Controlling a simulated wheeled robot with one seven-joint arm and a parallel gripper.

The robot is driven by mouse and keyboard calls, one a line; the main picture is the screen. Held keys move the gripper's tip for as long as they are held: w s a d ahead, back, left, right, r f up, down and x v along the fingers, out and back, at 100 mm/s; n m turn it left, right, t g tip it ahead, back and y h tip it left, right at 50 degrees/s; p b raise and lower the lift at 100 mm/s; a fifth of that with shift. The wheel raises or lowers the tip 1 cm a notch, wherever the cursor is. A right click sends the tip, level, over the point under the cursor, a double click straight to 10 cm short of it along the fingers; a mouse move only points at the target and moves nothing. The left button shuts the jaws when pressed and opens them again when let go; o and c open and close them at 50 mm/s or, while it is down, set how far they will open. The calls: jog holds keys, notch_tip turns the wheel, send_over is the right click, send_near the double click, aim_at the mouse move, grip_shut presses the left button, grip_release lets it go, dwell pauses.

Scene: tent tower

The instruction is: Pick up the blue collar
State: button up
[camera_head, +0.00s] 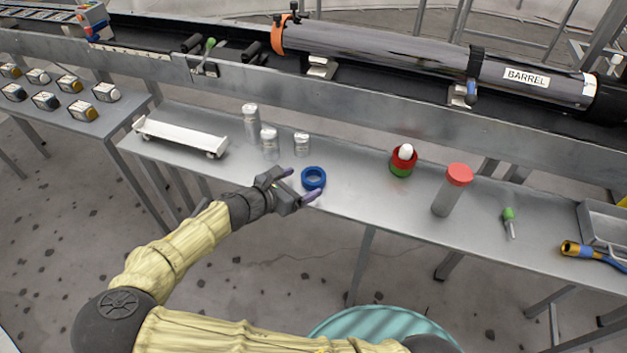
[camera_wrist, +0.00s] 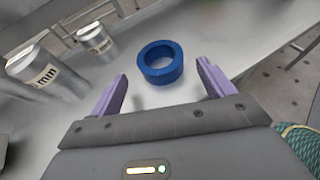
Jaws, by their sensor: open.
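The blue collar (camera_head: 313,179) is a thick ring lying flat on the grey metal bench (camera_head: 350,200), near its front edge. In the wrist view the collar (camera_wrist: 161,62) sits ahead of my gripper, roughly centred between the fingers and a little beyond their tips. My gripper (camera_head: 304,184) is open and empty, just to the left of the collar in the head view. Its two purple fingers (camera_wrist: 161,82) are spread wider than the ring. I cannot tell whether either finger touches it.
Several metal cylinders (camera_head: 270,144) stand left of the collar, with a white trolley (camera_head: 180,137) farther left. To the right are a red and green cup (camera_head: 402,164), a red-capped canister (camera_head: 452,190) and a green-handled tool (camera_head: 509,222). A long barrel (camera_head: 400,58) runs behind the bench.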

aim_at(319, 174)
jog(key=shift+w+d, duration=0.1)
jog(key=x, duration=0.2)
jog(key=b+x, duration=0.1)
jog(key=x, duration=0.2)
jog(key=shift+w+d+r, duration=0.15)
jog(key=shift+d+r, duration=0.05)
dwell(0.5)
jog(key=c, duration=1.1)
notch_tip(319, 174, up, 10)
jog(key=shift+r+p, duration=0.1)
jog(key=shift+p, duration=1.05)
jog(key=shift+a, duration=0.1)
